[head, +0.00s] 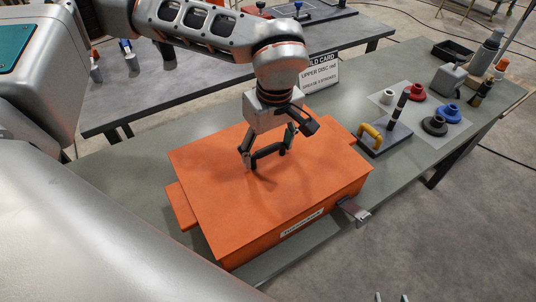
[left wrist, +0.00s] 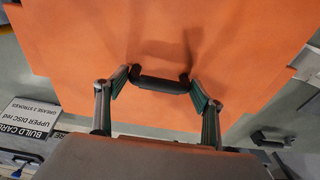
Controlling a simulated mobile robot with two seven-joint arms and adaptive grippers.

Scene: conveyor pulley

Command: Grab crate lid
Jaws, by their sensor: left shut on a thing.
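The orange crate lid (head: 215,165) lies flat on top of the orange crate (head: 290,237) on the bench. A dark bar handle (head: 268,151) stands on the lid; it also shows in the left wrist view (left wrist: 160,84). My left gripper (head: 266,156) is above the lid, its fingers (left wrist: 160,88) shut on the two ends of the handle. I see no clear gap between lid and crate. Two fingertips of my right gripper (head: 390,298) show apart at the bottom edge, away from the crate; the rest is out of frame.
A metal latch-like piece (head: 354,212) sticks out at the crate's right side. A build card sign (head: 320,72) stands behind.

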